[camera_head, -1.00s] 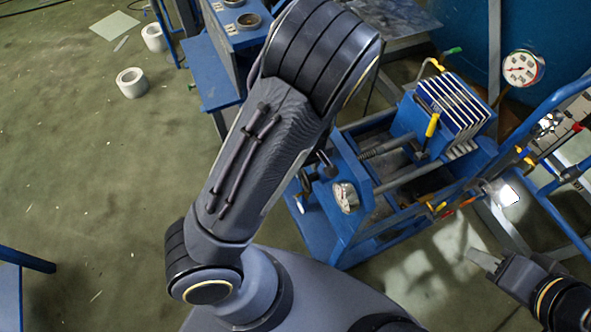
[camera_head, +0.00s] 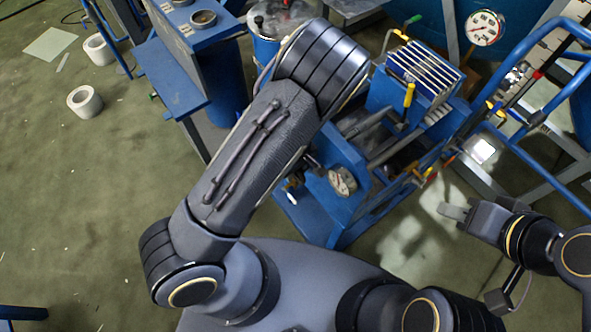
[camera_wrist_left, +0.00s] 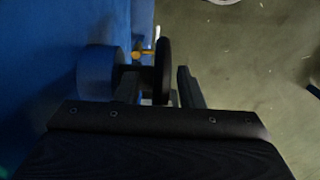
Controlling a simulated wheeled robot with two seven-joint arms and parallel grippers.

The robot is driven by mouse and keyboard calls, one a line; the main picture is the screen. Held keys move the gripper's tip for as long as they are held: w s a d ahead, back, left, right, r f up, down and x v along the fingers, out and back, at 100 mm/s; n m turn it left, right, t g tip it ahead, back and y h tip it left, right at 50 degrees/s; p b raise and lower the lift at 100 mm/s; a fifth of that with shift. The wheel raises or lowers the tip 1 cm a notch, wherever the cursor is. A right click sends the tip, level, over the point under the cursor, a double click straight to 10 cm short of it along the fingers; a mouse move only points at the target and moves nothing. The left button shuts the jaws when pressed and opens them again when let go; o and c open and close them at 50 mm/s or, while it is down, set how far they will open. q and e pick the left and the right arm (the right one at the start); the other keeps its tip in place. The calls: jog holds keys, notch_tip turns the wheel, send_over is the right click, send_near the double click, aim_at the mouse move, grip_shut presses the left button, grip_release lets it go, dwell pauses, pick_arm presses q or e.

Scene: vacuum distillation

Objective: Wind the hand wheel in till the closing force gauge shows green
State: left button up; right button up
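The blue filter press (camera_head: 385,185) stands in the middle of the head view. In the left wrist view the hand wheel (camera_wrist_left: 163,72) shows edge-on as a dark disc with a small brass handle (camera_wrist_left: 143,52). My left gripper (camera_wrist_left: 158,84) is open, its fingers on either side of the wheel's rim, with a gap to the right finger. In the head view my left arm hides it. My right gripper (camera_head: 454,212) hangs empty over the floor, right of the press.
Another gauge (camera_head: 487,27) is by the blue tank at the back. A blue tubular frame (camera_head: 545,110) stands at the right. A blue bench (camera_head: 170,75) is left of the press, with white rolls (camera_head: 84,101) on the floor. The left floor is mostly clear.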

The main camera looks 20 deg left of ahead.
pick_arm(q)
grip_shut()
jog(key=shift+s+t+y+p, duration=0.1)
jog(key=shift+t+y+p, duration=0.25)
jog(key=shift+y, duration=0.15)
grip_release()
jog(key=shift+s+d+r+p, duration=0.1)
jog(key=shift+d+r+p, duration=0.1)
jog(key=shift+r, duration=1.1)
jog(key=shift+s+d+r+p, duration=0.1)
jog(key=shift+d+r+p, duration=0.05)
jog(key=shift+r, duration=1.1)
jog(key=shift+s+d+r+p, duration=0.1)
jog(key=shift+d+r+p, duration=0.1)
jog(key=shift+r, duration=1.1)
